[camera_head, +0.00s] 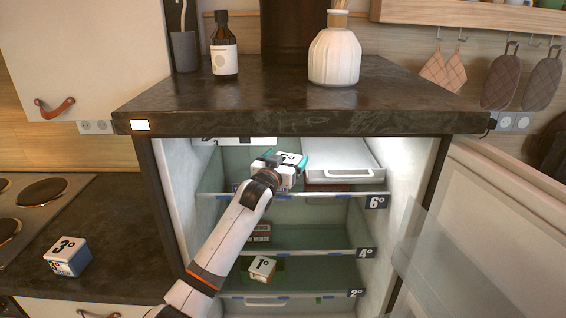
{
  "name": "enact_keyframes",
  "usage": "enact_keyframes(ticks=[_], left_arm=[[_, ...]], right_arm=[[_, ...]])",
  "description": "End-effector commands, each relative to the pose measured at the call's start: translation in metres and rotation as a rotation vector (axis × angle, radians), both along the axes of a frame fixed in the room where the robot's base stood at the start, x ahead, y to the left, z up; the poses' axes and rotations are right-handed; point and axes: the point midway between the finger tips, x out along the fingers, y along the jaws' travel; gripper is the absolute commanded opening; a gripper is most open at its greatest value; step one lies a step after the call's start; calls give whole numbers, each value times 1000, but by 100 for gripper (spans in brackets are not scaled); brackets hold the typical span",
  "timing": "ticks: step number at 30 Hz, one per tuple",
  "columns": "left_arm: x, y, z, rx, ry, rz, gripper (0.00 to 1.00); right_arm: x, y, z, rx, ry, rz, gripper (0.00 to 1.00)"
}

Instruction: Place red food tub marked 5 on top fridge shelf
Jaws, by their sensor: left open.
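My left arm reaches up into the open fridge, and my left gripper (281,163) is at the top shelf (225,190). The gripper is open. A small tub with a white lid (291,158) and a dark mark sits at the gripper's fingers, with teal parts on both sides. The mark is too small to read surely, and the gripper hides most of the tub's body, so I cannot tell its colour. The top shelf carries a label reading 6. My right gripper is not in view.
A white drawer (345,165) fills the top shelf's right side. A tub marked 1 (262,268) sits on a lower shelf, near a small reddish box (260,233). A blue tub marked 3 (67,257) stands on the left counter. The open fridge door (480,230) is at right.

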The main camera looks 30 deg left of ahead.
Motion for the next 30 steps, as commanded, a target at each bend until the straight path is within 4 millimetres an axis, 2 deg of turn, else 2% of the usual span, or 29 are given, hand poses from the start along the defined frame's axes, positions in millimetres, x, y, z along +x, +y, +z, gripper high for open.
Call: enact_keyframes(ticks=[5,15,21,30], left_arm=[[-12,-2,-1,0,0,-1,90],[-74,-11,-2,1,0,0,90],[-104,-16,0,0,-1,0,90],[-119,-19,1,0,0,0,90]], right_arm=[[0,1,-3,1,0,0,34],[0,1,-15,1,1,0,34],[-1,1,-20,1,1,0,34],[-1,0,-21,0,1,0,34]])
